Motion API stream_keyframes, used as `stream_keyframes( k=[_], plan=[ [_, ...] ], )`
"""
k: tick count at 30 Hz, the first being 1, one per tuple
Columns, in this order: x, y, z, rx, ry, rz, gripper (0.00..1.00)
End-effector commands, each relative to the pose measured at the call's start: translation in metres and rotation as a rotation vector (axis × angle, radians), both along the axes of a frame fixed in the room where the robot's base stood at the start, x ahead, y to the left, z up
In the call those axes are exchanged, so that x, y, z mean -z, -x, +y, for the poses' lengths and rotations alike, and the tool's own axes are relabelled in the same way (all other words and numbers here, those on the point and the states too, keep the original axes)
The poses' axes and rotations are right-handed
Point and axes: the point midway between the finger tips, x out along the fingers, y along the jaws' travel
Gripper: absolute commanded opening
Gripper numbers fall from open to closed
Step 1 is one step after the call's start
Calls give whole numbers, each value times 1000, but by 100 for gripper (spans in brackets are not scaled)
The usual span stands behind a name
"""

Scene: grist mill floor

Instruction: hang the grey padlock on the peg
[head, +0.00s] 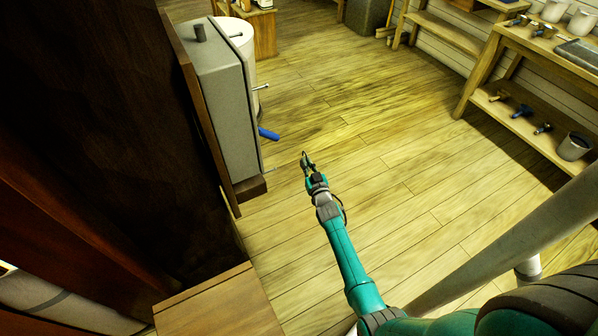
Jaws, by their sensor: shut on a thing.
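My gripper (306,160) is at the end of my teal arm, over the open floor in the middle of the head view. It is shut on a small greyish thing, taken to be the grey padlock; its shape is too small and partly hidden by the fingers. A thin pale peg (270,169) sticks out to the right from the low end of a grey cabinet (226,105). My gripper is to the right of this peg, apart from it in the picture. The depth between them cannot be told.
A blue lever (268,133) and a metal rod (261,87) also stick out near the cabinet. A dark wooden wall fills the left. A wooden box (218,305) is at the bottom. A workbench (500,75) with valves and pots stands right. The floor between is clear.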

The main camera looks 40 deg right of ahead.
Motion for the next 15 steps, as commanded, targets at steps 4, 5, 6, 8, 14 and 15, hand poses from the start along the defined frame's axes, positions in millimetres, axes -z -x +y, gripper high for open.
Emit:
stream_keyframes(
  k=[4,5,6,8,14,15],
  plan=[
    [-1,-3,9,-2,0,-4,0],
    [-1,-4,12,-2,0,-4,0],
    [-1,-5,15,-3,0,-4,0],
    [-1,-6,20,-3,0,-4,0],
    [-1,-11,37,-4,0,-4,0],
    [-1,-12,40,-4,0,-4,0]
  ],
)
